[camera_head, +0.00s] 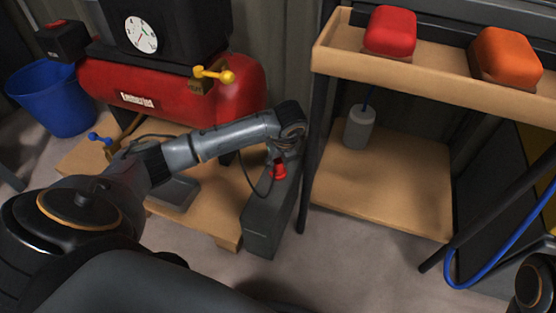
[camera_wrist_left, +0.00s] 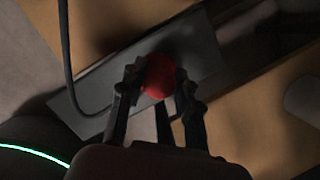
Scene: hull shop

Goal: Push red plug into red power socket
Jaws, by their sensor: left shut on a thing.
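The red plug (camera_head: 279,171) is under the left gripper (camera_head: 284,158) in the head view, at the top of a grey box (camera_head: 266,222). In the left wrist view, the round red plug (camera_wrist_left: 159,76) is between the two fingers of the left gripper (camera_wrist_left: 155,88), which is shut on it. A dark cable (camera_head: 248,177) hangs in a loop beside it. The grey box also shows behind the plug in the wrist view (camera_wrist_left: 205,50). The red socket cannot be told apart from the plug, and whether the plug is seated cannot be told.
A red compressor tank (camera_head: 170,100) with a yellow valve (camera_head: 214,75) stands left on a wooden pallet (camera_head: 90,160). A blue bucket (camera_head: 55,105) stands far left. A wooden shelf unit (camera_head: 385,195) holding a grey bottle (camera_head: 359,128) stands close right. Floor in front is clear.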

